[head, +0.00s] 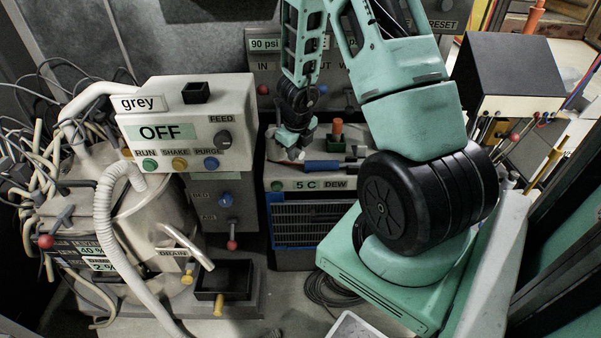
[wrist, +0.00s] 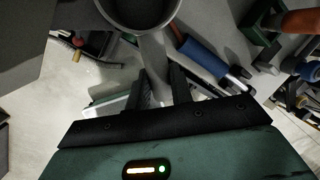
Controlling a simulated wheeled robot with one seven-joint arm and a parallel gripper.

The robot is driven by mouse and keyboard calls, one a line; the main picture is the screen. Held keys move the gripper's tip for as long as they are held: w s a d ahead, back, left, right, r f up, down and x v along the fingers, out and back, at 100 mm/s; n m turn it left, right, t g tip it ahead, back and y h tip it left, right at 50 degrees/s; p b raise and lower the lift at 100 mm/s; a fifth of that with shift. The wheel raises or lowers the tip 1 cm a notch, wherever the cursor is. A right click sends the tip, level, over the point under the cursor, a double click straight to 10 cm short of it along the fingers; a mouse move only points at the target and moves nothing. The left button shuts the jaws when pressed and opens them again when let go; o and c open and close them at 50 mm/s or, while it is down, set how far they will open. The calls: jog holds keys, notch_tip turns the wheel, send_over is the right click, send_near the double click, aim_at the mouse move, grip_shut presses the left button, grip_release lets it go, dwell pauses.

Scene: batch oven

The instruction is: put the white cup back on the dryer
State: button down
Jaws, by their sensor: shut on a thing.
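The white cup (wrist: 166,32) shows at the top edge of the wrist view, cut off by the frame, with a pale rim and a dark inside. A pale handle-like strip runs from it down between the fingers of my gripper (wrist: 158,92), which is shut on it. In the head view my gripper (head: 291,150) hangs at the left part of the dryer's top; a small pale piece of the cup (head: 296,154) shows there, mostly hidden. The dryer (head: 314,186) is the grey box marked "5 C DEW". I cannot tell whether the cup touches its top.
On the dryer's top, a blue cylinder (head: 322,166) lies right of my gripper, also in the wrist view (wrist: 203,58). Behind it stands an orange-topped green fitting (head: 337,128).

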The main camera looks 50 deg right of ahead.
notch_tip(320, 180, down, 6)
jog(key=b, duration=0.4)
jog(key=c, duration=1.2)
grip_release()
jog(key=shift+c, duration=0.2)
jog(key=p+v, duration=0.8)
jog(key=v, duration=0.4)
jog(key=shift+d, duration=0.1)
